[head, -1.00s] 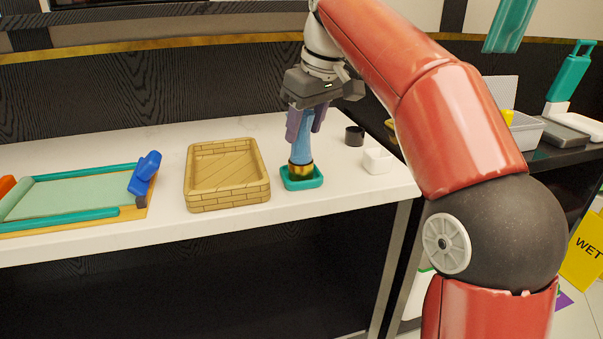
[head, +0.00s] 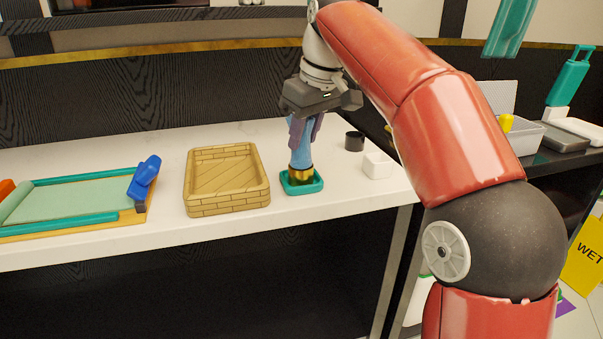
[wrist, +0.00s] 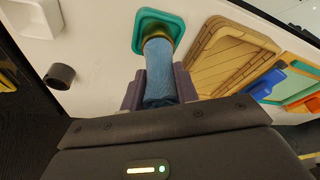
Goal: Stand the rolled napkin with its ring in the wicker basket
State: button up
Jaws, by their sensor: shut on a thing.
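The rolled napkin (head: 300,155) is blue with a gold ring (head: 300,174) near its lower end. It stands upright in a small teal tray (head: 317,184) on the white counter. My gripper (head: 304,128) comes from above and is shut on the upper part of the napkin. In the wrist view the napkin (wrist: 160,75) lies between my two purple-grey fingers, with the ring and teal tray (wrist: 150,15) beyond. The wicker basket (head: 228,202) is shallow, tan and empty, just left of the teal tray. The basket (wrist: 215,75) also shows in the wrist view.
A dark cup (head: 354,140) and a small white square dish (head: 377,164) stand right of the teal tray. A board with a green mat and teal rails (head: 80,198) lies left of the basket, with a blue piece (head: 145,176) at its corner.

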grip_shut()
jog(key=shift+r+p, duration=1.05)
jog(key=shift+r, duration=2.4)
